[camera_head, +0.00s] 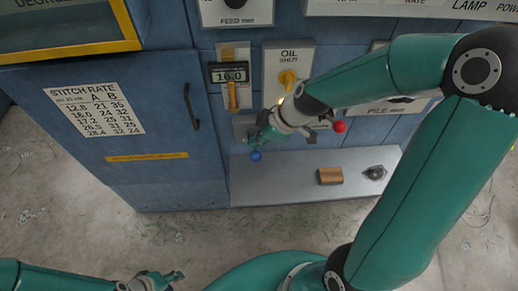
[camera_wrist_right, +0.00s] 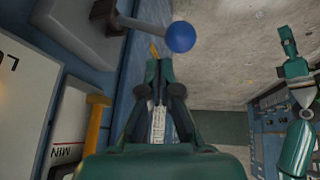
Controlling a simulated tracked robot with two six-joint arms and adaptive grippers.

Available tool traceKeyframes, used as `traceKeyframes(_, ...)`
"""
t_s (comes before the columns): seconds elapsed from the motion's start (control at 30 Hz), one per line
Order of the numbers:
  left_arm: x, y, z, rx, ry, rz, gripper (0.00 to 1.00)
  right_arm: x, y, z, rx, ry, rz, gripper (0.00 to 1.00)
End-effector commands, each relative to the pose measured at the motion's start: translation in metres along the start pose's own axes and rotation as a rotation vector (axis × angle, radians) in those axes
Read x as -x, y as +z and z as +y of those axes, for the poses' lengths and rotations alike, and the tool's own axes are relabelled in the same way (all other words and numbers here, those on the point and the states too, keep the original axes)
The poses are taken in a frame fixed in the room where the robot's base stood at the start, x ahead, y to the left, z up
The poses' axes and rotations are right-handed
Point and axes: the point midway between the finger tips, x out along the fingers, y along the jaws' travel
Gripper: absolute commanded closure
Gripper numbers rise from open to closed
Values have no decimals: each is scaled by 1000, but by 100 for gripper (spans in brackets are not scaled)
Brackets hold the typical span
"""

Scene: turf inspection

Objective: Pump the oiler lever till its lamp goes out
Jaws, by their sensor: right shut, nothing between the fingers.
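The oiler lever shows as a blue ball knob (camera_head: 255,156) low on the machine front, beside my right gripper (camera_head: 263,137). In the right wrist view the blue ball (camera_wrist_right: 181,37) sits on a grey rod, just beyond and right of my fingertips. My right gripper (camera_wrist_right: 160,70) is shut and empty; I cannot tell whether it touches the lever. My forearm and gripper hide part of the oiler housing.
An OIL panel with a yellow knob (camera_head: 288,79) is above my right gripper. A red ball knob (camera_head: 339,126) is to its right. A brown block (camera_head: 330,176) and dark round part (camera_head: 375,172) lie on the grey ledge (camera_head: 280,190).

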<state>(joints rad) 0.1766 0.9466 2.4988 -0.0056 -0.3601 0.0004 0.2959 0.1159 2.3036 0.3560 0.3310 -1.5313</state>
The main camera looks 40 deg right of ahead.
Motion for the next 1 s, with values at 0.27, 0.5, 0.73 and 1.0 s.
traceKeyframes(0.27, -11, 0, -4, 0, 0, 0, 60, -6, 3, -3, 0, 1, 0, 100)
traceKeyframes(0.5, -10, 0, -4, 0, 0, 0, 60, -5, 3, -3, 0, 0, 0, 100)
traceKeyframes(0.73, -11, 0, -4, 0, 0, 0, 60, -5, 3, -3, 0, 0, 0, 100)
traceKeyframes(1.0, -14, 0, -5, 0, 0, 0, 60, -7, 5, -4, 0, 0, 0, 100)
